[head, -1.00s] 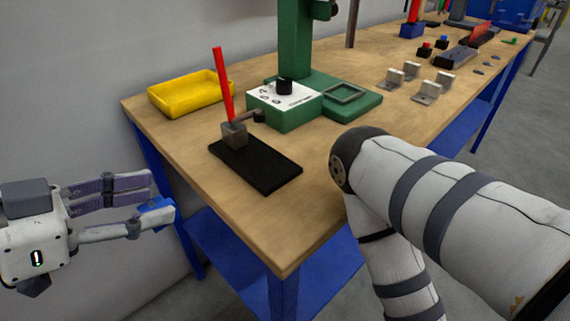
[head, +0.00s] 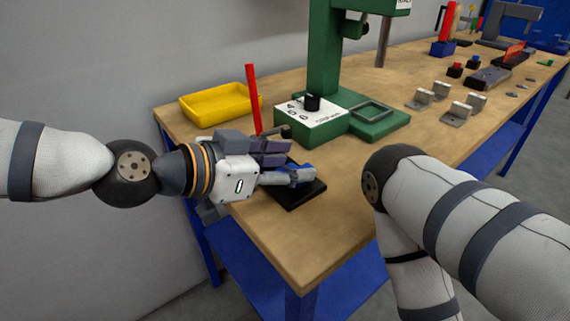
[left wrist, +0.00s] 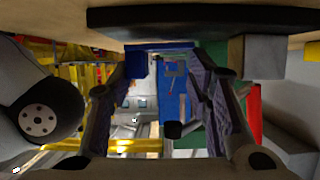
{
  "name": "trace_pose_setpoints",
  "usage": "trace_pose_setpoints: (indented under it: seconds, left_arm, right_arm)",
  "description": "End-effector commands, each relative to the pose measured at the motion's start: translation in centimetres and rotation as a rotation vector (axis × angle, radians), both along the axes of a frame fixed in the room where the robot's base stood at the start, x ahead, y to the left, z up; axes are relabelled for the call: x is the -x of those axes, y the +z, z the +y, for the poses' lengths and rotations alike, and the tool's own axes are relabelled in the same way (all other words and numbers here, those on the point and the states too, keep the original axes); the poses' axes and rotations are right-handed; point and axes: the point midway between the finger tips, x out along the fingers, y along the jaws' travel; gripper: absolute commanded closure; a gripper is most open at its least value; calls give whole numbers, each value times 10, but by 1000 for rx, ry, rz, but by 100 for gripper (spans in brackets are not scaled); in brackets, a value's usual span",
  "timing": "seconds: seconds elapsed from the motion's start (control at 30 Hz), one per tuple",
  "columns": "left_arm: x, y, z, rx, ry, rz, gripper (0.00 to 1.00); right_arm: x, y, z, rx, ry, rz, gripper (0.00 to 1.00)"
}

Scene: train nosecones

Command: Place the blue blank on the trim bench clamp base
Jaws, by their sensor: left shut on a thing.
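The blue blank (head: 303,169) is held at the fingertips of my left gripper (head: 290,166), which is shut on it. In the left wrist view, the blank (left wrist: 138,63) shows between the fingertips. The trim bench clamp base (head: 301,197) is a black plate with a grey clamp block and an upright red handle (head: 253,98). In the head view the left gripper covers much of the base and the clamp block. The black base edge (left wrist: 180,20) runs across the top of the wrist view. Whether the blank touches the base cannot be told. My right gripper is out of view.
A yellow tray (head: 215,103) stands behind the gripper at the back left. My right arm is at the right, by the front bench edge. Bare wood lies right of the base.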

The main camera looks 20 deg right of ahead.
Motion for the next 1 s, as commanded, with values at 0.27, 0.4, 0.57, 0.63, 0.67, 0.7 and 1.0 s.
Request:
trace_pose_setpoints:
  seconds: [0.27, 0.4, 0.57, 0.63, 0.67, 0.7, 1.0]
  left_arm:
    - [0, -5, 3, -1, 2, 3, 82]
    - [0, -9, 3, -2, 2, 3, 50]
    - [0, -8, 3, -2, 2, 2, 34]
    - [0, -8, 3, -2, 2, 2, 34]
    - [0, -8, 3, -2, 2, 2, 34]
    - [0, -8, 3, -2, 2, 2, 34]
    - [8, 8, 27, -1, 5, 0, 34]
  right_arm:
    - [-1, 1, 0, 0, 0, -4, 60]
    - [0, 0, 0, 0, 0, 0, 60]
    - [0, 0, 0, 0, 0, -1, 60]
    - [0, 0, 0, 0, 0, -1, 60]
    - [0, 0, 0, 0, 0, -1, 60]
    - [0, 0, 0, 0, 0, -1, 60]
    - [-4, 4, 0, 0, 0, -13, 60]
